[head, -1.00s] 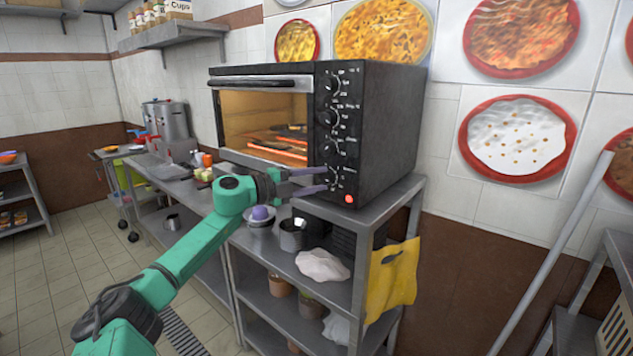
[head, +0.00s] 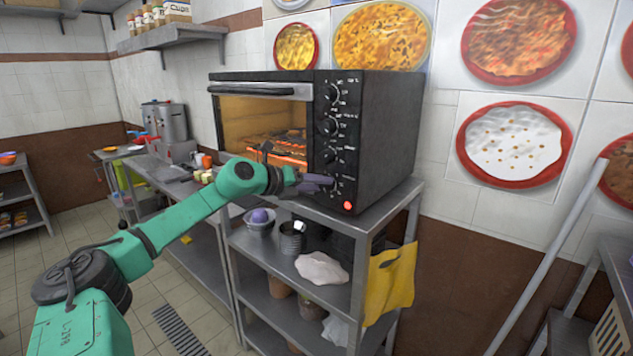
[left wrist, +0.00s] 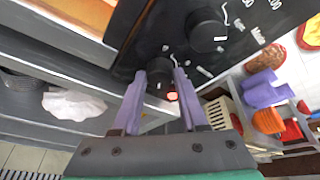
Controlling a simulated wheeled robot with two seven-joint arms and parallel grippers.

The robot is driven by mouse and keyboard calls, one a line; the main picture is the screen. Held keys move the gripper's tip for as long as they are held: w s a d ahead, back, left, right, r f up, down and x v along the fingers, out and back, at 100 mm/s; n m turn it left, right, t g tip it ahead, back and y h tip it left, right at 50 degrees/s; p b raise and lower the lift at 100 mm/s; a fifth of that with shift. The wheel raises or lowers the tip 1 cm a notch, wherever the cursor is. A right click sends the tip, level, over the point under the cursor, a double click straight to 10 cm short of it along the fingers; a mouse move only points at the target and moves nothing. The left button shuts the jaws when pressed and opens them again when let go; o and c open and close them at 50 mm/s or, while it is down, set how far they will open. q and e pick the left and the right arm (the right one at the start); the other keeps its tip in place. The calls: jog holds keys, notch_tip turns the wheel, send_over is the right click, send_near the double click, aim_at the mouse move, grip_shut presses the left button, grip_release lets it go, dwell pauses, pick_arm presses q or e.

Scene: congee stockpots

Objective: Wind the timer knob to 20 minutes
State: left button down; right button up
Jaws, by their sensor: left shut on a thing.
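The black oven (head: 385,135) stands on a metal shelf unit, with a column of black knobs on its front panel. The timer knob (left wrist: 160,70) is the lowest one, beside the lit red lamp (head: 347,206). My left gripper (head: 325,183) reaches the panel from the left, at the bottom knob. In the left wrist view its two purple fingers are shut on the sides of the timer knob. The fingers hide most of this knob in the head view, and its pointer setting cannot be read. My right gripper is not in view.
Another knob (left wrist: 207,32) sits close above the timer knob. The shelf unit (head: 385,205) holds a bowl with a purple item (head: 260,218), metal cups and a white cloth (head: 321,268). The oven window glows.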

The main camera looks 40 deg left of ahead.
pick_arm(q)
jog(key=shift+d+f+m+g+y+p, duration=0.15)
jog(key=shift+m+g+y+p, duration=0.25)
jog(key=shift+m, duration=0.3)
jog(key=shift+f, duration=0.1)
jog(key=shift+c, duration=2.2)
grip_release()
